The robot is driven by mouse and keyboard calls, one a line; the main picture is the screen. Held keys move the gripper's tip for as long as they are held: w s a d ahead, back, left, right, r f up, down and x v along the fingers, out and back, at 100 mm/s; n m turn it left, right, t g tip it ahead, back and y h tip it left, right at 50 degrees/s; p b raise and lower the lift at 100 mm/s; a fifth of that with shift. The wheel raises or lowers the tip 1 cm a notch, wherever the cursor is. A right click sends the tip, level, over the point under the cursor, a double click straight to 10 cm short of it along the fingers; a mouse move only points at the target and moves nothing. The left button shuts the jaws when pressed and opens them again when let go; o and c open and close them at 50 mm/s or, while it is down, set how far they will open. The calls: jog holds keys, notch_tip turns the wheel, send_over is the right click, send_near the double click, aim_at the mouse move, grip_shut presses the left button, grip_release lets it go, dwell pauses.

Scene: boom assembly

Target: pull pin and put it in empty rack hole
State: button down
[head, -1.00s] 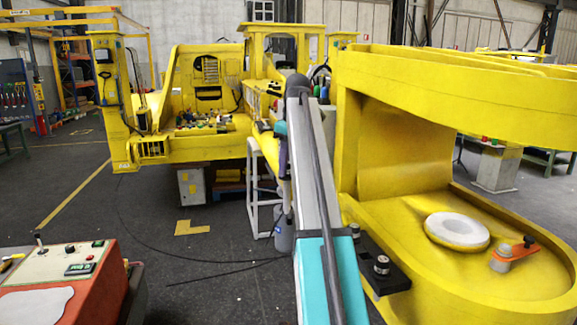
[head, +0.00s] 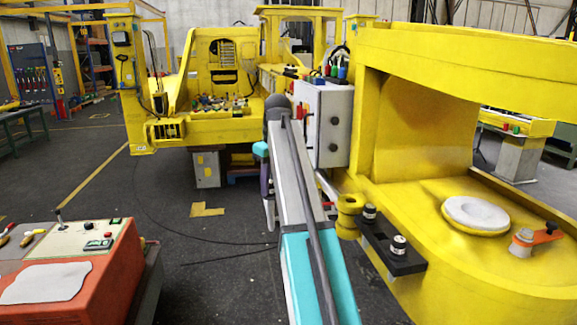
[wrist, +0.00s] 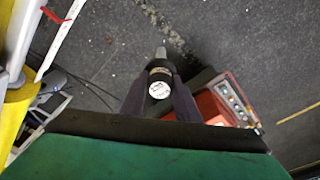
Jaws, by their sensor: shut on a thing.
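My gripper (wrist: 160,98) is shut on a dark cylindrical pin (wrist: 158,74). The pin has a round white label on its near end and a paler metal tip at the far end, and sits between two dark fingers in the wrist view. In the head view my arm hides the gripper and the held pin. A black rack (head: 410,266) is fixed to the side of the yellow boom part (head: 465,265). Two silver-topped pins, a rear one (head: 369,213) and a front one (head: 398,245), stand upright in it. I cannot make out an empty hole.
A yellow ring-like boss (head: 349,215) lies beside the rack. A grey-white cabinet (head: 323,125) stands behind it. An orange control console (head: 75,275) is at the lower left and also shows in the wrist view (wrist: 216,105).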

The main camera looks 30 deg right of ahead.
jog(key=s+a+f+m+b, duration=0.1)
jog(key=s+a+f+b, duration=0.2)
jog(key=a+f, duration=1)
jog(key=s+a+f+m+b, duration=0.2)
jog(key=s+a+f, duration=0.3)
jog(key=a+f, duration=0.9)
jog(key=shift+s+h+b, duration=0.25)
jog(key=shift+h+b, duration=0.05)
jog(key=shift+b, duration=0.4)
jog(key=shift+d, duration=0.15)
jog(key=shift+s, duration=0.1)
